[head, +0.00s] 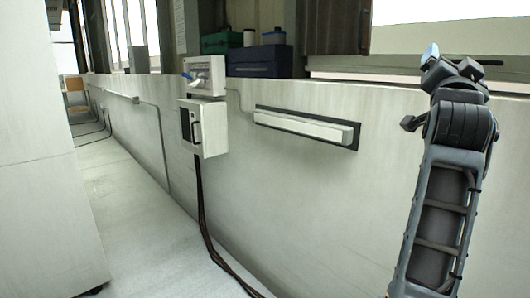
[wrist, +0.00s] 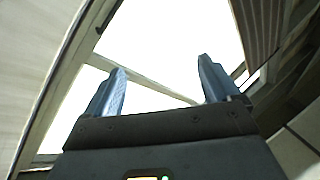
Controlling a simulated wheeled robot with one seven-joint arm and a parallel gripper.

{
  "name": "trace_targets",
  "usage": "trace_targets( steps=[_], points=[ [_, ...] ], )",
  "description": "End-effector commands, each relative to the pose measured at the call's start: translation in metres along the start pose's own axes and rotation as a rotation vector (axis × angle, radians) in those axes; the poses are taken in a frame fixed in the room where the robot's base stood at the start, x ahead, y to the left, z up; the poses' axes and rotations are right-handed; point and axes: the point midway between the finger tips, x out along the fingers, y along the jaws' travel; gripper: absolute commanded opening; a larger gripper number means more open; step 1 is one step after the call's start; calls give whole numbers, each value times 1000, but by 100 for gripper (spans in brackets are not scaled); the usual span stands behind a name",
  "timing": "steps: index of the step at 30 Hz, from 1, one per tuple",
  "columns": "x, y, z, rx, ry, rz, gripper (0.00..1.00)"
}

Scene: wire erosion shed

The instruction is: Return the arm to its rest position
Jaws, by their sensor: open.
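My arm (head: 440,210) rises at the right side of the head view, bent at a dark joint near the top. My gripper (head: 431,52) shows there only as a small blue tip, pointing up in front of the window area. In the wrist view my gripper (wrist: 162,66) has its two blue fingers spread wide apart. Nothing is between them, only a bright window behind. The gripper touches nothing that I can see.
A pale wall (head: 330,210) runs along the right, with a grey switch box (head: 208,128) and a long white bar (head: 305,128) on it. Crates (head: 258,62) stand on the ledge. A white cabinet (head: 45,150) stands left, with clear floor (head: 140,220) between.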

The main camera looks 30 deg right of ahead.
Motion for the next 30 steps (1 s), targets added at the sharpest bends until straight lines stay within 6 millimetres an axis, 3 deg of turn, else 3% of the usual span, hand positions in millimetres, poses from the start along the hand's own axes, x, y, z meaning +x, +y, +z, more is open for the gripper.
trace_targets(
  steps=[1, 6, 15, 22, 30],
  points=[
    [-14, 0, 18, -46, -20, -35, 89],
    [-60, 0, 65, -166, -73, -157, 89],
    [-160, 15, 137, -327, -193, -369, 89],
    [-246, 39, 174, -408, -303, -517, 89],
    [-351, 76, 191, -453, -446, -664, 89]
  ],
)
